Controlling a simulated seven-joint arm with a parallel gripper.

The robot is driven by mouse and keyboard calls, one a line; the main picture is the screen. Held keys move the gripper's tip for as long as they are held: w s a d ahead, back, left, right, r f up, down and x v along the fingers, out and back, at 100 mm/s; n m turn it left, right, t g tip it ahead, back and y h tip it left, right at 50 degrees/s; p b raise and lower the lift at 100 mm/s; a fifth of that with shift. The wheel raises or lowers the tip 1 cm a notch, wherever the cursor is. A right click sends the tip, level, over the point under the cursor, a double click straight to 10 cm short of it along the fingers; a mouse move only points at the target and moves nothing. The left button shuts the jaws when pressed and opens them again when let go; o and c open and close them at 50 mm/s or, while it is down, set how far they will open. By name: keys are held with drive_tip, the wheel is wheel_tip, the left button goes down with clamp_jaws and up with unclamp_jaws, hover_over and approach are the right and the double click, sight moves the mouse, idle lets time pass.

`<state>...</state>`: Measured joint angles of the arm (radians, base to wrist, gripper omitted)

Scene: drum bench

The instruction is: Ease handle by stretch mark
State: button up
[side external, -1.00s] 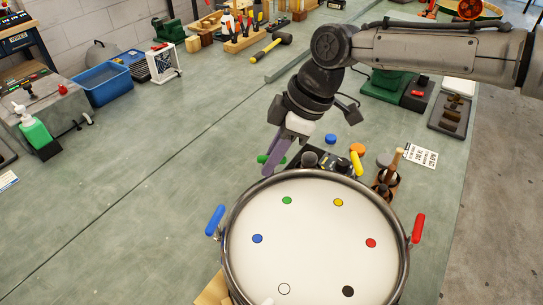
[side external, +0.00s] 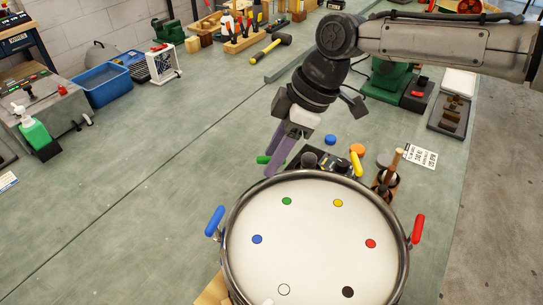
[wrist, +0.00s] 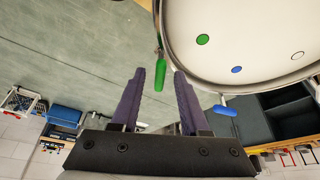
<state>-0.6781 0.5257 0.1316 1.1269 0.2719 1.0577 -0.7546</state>
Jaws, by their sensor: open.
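A round drum (side external: 312,250) with a white head and metal rim stands on the bench. Its head carries green (side external: 287,201), yellow (side external: 338,203), red (side external: 371,244), blue (side external: 257,239), black (side external: 348,292) and white (side external: 284,289) marks. Handles at the rim are blue (side external: 215,220), red (side external: 418,229), yellow (side external: 357,163) and green (side external: 263,160). My gripper (side external: 272,163) is open and empty beside the green handle, partly covering it. In the wrist view the green handle (wrist: 160,78) shows between my two purple fingertips; contact cannot be told.
A dark control box (side external: 325,161), blue knob (side external: 330,139), orange knob (side external: 357,150) and brown holder (side external: 385,184) crowd the drum's far side. A printed card (side external: 421,156) lies at right. The bench (side external: 140,190) left of the drum is clear.

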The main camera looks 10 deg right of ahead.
drive_tip(key=v, duration=1.2)
drive_tip(key=shift+d+r, duration=0.15)
drive_tip(key=s+d+r+m+t, duration=0.1)
drive_tip(key=d+r+m+t, duration=0.1)
drive_tip(key=d+r, duration=0.85)
drive_tip(key=s+d+f+m+t, duration=0.1)
drive_tip(key=s+d+m, duration=0.15)
drive_tip(key=d, duration=0.35)
drive_tip(key=s+d+m+t, duration=0.1)
drive_tip(key=s+d, duration=0.3)
drive_tip(key=d, duration=0.3)
drive_tip(key=s+d+f+m+t+h, duration=0.1)
drive_tip(key=s+d+f+m+h, duration=0.3)
drive_tip(key=s+d+f, duration=0.6)
drive_tip(key=s+d+f+m, duration=0.2)
drive_tip(key=s+f+m, duration=0.3)
drive_tip(key=s+f, duration=0.2)
drive_tip(key=shift+s+d+f+m, duration=0.2)
drive_tip(key=shift+d+f+m, duration=0.15)
drive_tip(key=shift+f, duration=0.65)
